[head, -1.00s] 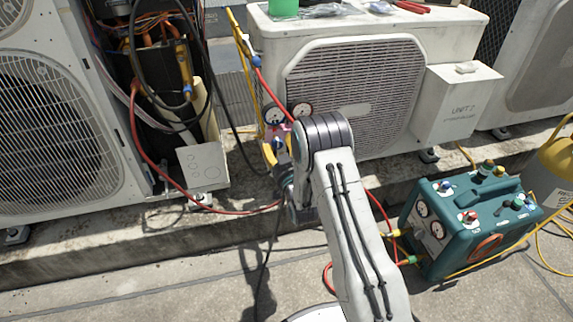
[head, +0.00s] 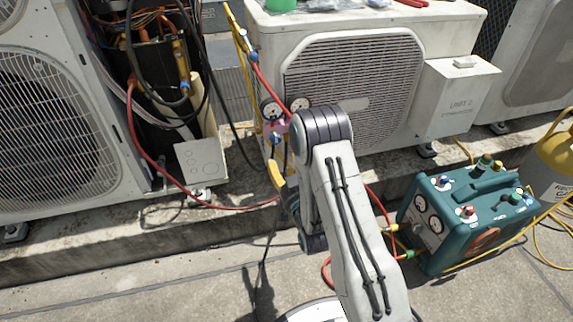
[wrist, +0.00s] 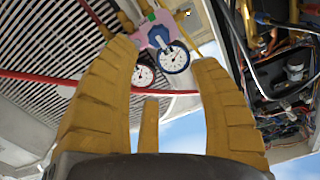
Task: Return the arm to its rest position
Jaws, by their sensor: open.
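My arm rises from the bottom of the head view and bends at a dark ribbed elbow. In the head view only a yellow finger (head: 276,176) shows left of my forearm; the rest of the gripper is hidden behind my arm. A pink manifold with two round gauges (head: 285,108) hangs in front of the middle condenser. In the wrist view the gauges (wrist: 174,59) appear beyond the fingertips, apart from them.
A teal recovery machine (head: 465,212) stands on the roof at right, beside a yellow-topped cylinder (head: 556,160). The opened condenser (head: 60,120) is at left. A red hose (head: 160,178) crosses toward my arm. The concrete at front left is clear.

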